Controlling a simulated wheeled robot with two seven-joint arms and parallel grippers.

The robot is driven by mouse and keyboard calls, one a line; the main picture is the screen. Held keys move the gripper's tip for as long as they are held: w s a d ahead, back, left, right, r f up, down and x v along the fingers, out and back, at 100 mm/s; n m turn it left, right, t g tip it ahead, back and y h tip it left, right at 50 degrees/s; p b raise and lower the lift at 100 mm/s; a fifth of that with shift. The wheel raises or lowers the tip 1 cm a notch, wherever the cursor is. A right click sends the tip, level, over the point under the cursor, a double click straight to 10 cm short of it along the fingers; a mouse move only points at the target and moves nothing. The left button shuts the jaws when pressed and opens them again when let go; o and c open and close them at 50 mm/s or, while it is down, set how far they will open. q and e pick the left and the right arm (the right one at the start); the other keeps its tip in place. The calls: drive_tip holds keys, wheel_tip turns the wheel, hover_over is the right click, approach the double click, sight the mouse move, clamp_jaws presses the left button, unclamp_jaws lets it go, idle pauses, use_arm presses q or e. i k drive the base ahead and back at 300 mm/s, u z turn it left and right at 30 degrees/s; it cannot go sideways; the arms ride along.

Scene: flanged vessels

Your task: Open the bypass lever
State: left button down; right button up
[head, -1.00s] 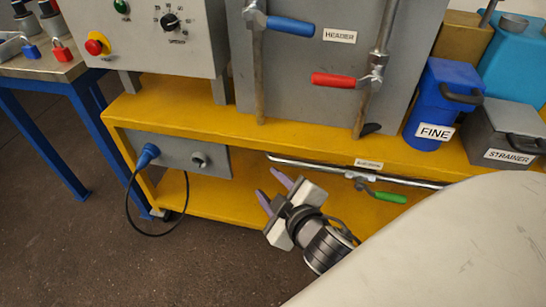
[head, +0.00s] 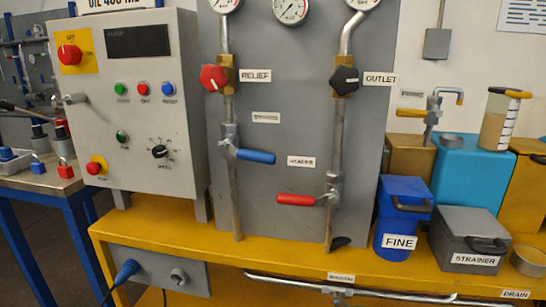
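Two lever valves sit on the vertical pipes of the grey panel. The blue lever (head: 256,156) points right from the left pipe, roughly across it. The red lever (head: 296,199) points left from the right pipe, also across it. A small label (head: 266,117) above the blue lever is too blurred to read; the label HEADER (head: 301,162) is between the two levers. No readable label says bypass, so I cannot tell which lever bears that name. Neither of my grippers is in view.
The red RELIEF knob (head: 214,77) and black OUTLET knob (head: 344,79) are above the levers. A grey control box (head: 130,100) stands left. A blue FINE bin (head: 401,215) and grey STRAINER box (head: 467,238) stand right on the yellow bench (head: 225,250). A horizontal pipe (head: 300,286) runs below.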

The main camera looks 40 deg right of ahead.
sight(251, 155)
drive_tip(key=z, duration=1.6)
